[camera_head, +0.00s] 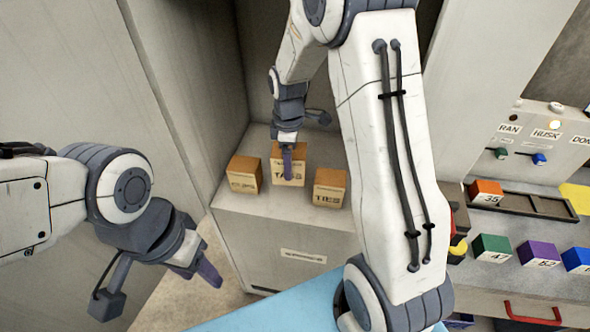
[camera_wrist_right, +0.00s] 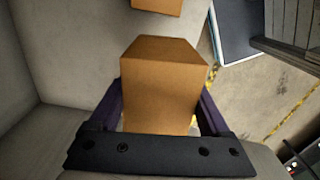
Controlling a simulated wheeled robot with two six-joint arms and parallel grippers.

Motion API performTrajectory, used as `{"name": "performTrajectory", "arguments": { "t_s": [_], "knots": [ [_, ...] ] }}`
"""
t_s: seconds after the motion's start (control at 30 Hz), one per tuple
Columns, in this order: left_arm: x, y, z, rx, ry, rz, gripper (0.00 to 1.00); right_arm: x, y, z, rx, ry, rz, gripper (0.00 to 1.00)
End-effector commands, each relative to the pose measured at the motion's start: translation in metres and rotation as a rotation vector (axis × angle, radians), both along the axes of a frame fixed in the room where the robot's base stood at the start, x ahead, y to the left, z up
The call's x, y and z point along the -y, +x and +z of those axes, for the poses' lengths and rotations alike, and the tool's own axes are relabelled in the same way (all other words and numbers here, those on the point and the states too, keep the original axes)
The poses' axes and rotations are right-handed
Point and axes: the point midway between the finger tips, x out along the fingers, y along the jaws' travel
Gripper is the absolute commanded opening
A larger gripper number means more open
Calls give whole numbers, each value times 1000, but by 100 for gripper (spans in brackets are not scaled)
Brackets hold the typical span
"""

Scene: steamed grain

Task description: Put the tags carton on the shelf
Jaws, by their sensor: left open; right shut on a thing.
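The tags carton (camera_head: 289,172) is an orange-brown box with a "TAGS" label. In the head view it is at the shelf (camera_head: 262,207), between and slightly behind two similar cartons. I cannot tell whether its base touches the shelf surface. My right gripper (camera_head: 287,162) reaches down from above and is shut on it. In the right wrist view the carton (camera_wrist_right: 163,85) sits between the two dark purple fingers, its printed face hidden. My left gripper (camera_head: 197,270) is open and empty, low at the left, in front of the shelf and apart from it.
A carton with a blurred label (camera_head: 244,175) stands left of the tags carton, and a "TIES" carton (camera_head: 329,188) stands right. A side panel (camera_head: 170,90) bounds the left. Numbered blocks, green (camera_head: 491,247) and purple (camera_head: 537,254), stand on the right counter.

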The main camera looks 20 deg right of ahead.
Motion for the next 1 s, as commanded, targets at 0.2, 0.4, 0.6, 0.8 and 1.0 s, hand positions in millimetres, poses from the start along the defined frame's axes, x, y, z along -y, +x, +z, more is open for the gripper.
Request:
{"name": "performTrajectory", "arguments": {
  "t_s": [0.2, 0.4, 0.6, 0.8, 1.0],
  "knots": [
    [0, 0, -24, 0, 0, -1, 50, 5, 24, -4, 6, 0, 447, 4],
    [0, 0, -29, 0, 0, -1, 50, 7, 33, -2, 3, 0, 652, 4],
    [0, 0, -23, 0, 0, -1, 50, 7, 32, -31, -4, 3, 685, 4],
    [0, 0, -19, 0, 0, -1, 50, 6, 34, -59, 0, 2, 684, 4],
    [0, 0, -15, 0, 0, -1, 50, 6, 33, -83, -1, 2, 684, 4]
  ]
}}
